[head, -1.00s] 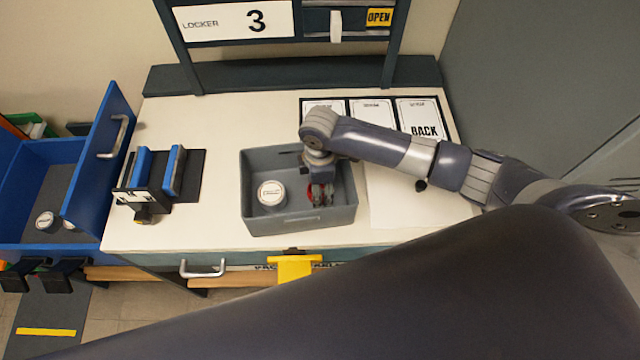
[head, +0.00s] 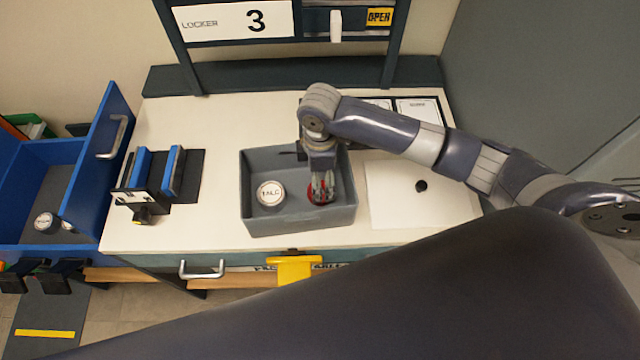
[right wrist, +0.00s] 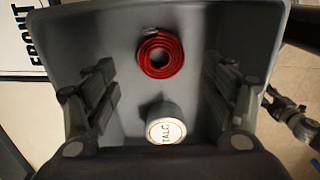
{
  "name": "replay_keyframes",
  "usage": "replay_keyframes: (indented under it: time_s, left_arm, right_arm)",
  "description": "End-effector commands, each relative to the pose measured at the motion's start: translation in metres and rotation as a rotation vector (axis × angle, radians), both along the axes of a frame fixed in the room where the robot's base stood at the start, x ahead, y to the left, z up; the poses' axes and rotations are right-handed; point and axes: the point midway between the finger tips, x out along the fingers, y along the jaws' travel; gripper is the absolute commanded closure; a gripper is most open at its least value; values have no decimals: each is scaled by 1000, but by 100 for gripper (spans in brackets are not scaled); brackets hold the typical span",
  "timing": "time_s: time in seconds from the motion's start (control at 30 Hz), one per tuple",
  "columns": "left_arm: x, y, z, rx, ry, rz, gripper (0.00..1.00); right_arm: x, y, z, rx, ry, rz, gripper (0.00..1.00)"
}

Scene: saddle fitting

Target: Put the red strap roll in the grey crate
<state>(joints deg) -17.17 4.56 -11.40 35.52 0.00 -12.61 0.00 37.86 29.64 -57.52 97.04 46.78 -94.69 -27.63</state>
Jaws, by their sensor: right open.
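The red strap roll (right wrist: 160,53) lies flat on the floor of the grey crate (head: 300,224). In the head view the roll (head: 314,197) shows only partly, behind my fingers. My right gripper (head: 322,190) points down into the crate above the roll. In the right wrist view its two fingers are spread wide, with nothing between the pads. The roll shows beyond them, clear of both.
A white can marked TALC (head: 269,194) stands in the crate beside the roll. A rack with blue pads (head: 160,172) stands left of the crate, and an open blue drawer (head: 45,175) is farther left. A white sheet (head: 400,205) lies right of the crate.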

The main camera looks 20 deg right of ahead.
Motion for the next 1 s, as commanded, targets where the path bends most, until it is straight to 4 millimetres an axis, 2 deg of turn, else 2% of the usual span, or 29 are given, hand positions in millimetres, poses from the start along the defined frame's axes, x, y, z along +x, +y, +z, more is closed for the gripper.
replay_keyframes:
  time_s: [0.2,0.4,1.0]
  left_arm:
    - [0,0,-6,0,0,-1,60]
    - [0,0,-8,0,0,-1,60]
    - [0,0,-8,-1,0,-2,60]
  right_arm:
    - [0,0,43,-1,-3,1,23]
    - [0,0,64,-1,-1,0,23]
    - [-1,0,67,-1,1,-1,23]
